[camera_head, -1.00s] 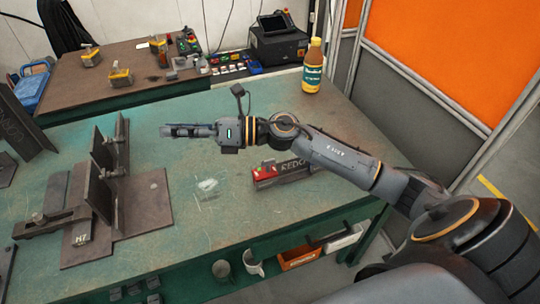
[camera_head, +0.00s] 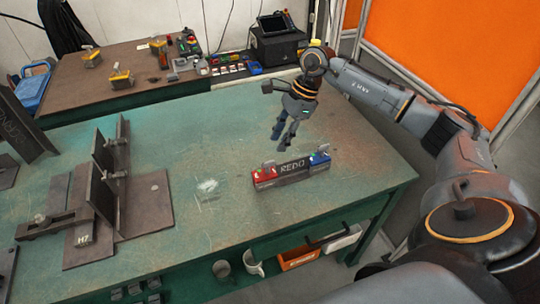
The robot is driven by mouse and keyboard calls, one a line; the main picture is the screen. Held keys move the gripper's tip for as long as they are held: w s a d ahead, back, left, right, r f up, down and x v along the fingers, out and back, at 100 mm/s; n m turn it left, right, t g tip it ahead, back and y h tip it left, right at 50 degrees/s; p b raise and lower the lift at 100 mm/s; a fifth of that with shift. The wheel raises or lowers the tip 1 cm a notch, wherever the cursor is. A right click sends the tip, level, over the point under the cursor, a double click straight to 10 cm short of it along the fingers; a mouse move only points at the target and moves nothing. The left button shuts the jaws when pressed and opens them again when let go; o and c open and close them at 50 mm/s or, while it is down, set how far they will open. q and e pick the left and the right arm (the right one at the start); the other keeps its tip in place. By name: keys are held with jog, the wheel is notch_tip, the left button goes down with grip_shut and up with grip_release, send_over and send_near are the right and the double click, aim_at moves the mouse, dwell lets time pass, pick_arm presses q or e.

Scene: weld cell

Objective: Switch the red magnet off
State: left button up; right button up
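The red magnet (camera_head: 264,175) sits at the left end of a dark bar (camera_head: 292,167) marked "REDO" on the green table. A small lever or knob shows on its top, but its on or off position is too small to read. A blue magnet (camera_head: 320,160) sits at the bar's right end. My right gripper (camera_head: 281,138) points down above and behind the bar, between the two magnets in the picture and apart from both. Its two fingers look parted, with nothing between them. My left gripper is not in view.
The green table (camera_head: 225,150) is clear around the bar. A fixture with upright plates (camera_head: 103,175) stands at the left. A brown bench (camera_head: 125,85) with yellow-topped blocks and a black machine (camera_head: 280,45) are behind. My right arm mostly covers the bottle.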

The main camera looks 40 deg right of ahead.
aim_at(268, 162)
jog(key=p+x, duration=0.1)
jog(key=x, duration=0.7)
jog(key=shift+c, duration=0.4)
grip_shut()
